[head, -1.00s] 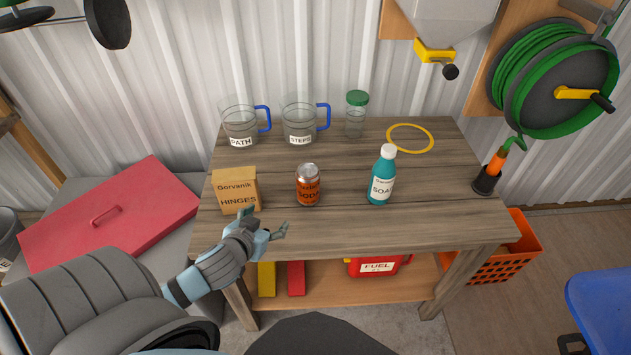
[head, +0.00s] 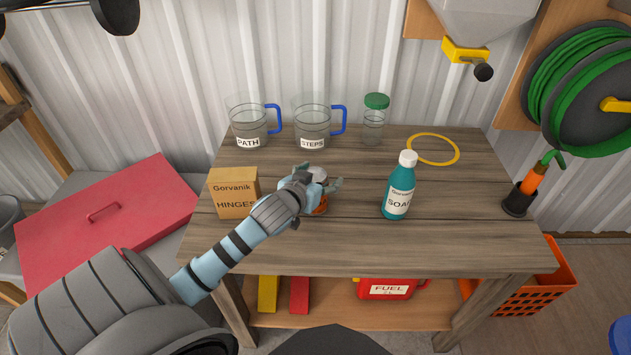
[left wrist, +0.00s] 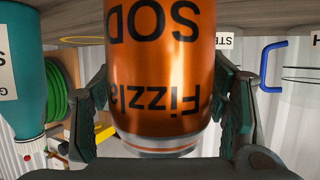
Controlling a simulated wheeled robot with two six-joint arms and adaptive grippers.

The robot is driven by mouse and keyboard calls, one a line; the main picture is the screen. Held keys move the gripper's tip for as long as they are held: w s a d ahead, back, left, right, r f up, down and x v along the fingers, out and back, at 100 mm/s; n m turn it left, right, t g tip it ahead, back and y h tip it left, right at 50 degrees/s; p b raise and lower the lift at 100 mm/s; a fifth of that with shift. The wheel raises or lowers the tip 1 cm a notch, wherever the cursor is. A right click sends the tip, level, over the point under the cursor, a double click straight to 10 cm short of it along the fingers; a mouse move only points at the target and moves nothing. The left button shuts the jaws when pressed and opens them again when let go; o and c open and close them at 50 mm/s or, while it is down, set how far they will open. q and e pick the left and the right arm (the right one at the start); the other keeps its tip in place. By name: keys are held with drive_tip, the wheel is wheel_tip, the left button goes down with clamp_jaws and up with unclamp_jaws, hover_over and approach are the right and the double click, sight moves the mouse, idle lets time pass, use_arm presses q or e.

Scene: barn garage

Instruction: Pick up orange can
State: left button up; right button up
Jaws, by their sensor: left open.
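The orange can (head: 321,208) stands on the wooden table (head: 300,245), mostly hidden behind my left gripper in the head view. In the left wrist view the can (left wrist: 162,70) is close up and upside down in the picture, labelled "Fizzla SOD", between the two fingers. My left gripper (head: 318,183) is open around the can, one finger on each side; it also shows in the left wrist view (left wrist: 168,115). A narrow gap seems to show beside the fingers; contact is hard to tell. My right gripper is not in view.
A hinges box (head: 234,193) stands left of the can, a teal soap bottle (head: 399,190) right. Behind are two clear jugs (head: 248,122) (head: 312,122), a green-lidded jar (head: 374,122) and a yellow ring (head: 433,149). The table's front strip is clear.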

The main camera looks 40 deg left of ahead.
use_arm(q)
drive_tip(key=shift+w+a+f, duration=0.1)
drive_tip(key=shift+w+f, duration=0.1)
drive_tip(key=shift+w, duration=0.3)
drive_tip(key=c, duration=0.8)
